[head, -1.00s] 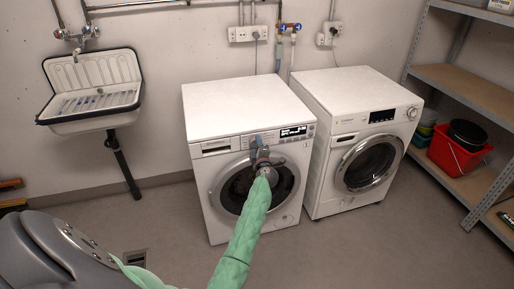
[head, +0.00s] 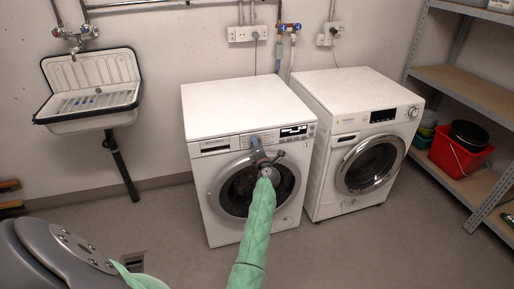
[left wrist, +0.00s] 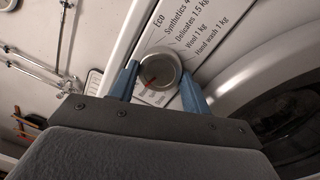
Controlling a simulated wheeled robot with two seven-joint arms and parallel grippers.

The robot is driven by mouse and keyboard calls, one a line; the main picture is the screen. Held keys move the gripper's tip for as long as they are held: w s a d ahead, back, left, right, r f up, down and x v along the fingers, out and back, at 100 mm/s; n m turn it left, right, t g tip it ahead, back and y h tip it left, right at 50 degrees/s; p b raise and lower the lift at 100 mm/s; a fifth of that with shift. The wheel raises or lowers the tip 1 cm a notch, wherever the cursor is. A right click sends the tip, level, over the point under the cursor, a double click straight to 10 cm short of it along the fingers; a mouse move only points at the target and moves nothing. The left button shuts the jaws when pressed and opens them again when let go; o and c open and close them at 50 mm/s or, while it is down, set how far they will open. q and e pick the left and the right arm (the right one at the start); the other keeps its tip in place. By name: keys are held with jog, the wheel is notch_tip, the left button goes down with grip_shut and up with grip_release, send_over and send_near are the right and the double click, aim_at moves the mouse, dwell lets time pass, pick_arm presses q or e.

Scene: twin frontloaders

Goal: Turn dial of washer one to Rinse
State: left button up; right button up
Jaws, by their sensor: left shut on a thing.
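The left washer (head: 205,131) is a white front loader with a round dark door and a display at its upper right. Its dial (left wrist: 160,72) is a round metal knob with a red mark toward the lower left in the left wrist view. Labels such as Eco, Synthetics, Delicates, Wool and Hand wash fan out around it; those below it are partly hidden and too small to read. My left gripper (left wrist: 160,88) has its blue fingers on both sides of the dial, shut on it. It also shows at the washer's panel in the head view (head: 257,146). My right gripper is not in view.
A second white front loader (head: 345,88) stands close on the right. A wall sink (head: 92,85) hangs at the left. Shelves (head: 468,88) with a red bucket (head: 455,157) stand at the right. The floor in front of the machines is clear.

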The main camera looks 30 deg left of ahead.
pick_arm(q)
jog(key=shift+f, duration=0.1)
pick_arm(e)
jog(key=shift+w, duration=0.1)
pick_arm(q)
jog(key=o, duration=1)
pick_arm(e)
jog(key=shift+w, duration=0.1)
pick_arm(q)
jog(key=p+v, duration=0.2)
jog(key=v, duration=0.5)
jog(key=shift+s+d, duration=0.3)
jog(key=shift+s, duration=0.05)
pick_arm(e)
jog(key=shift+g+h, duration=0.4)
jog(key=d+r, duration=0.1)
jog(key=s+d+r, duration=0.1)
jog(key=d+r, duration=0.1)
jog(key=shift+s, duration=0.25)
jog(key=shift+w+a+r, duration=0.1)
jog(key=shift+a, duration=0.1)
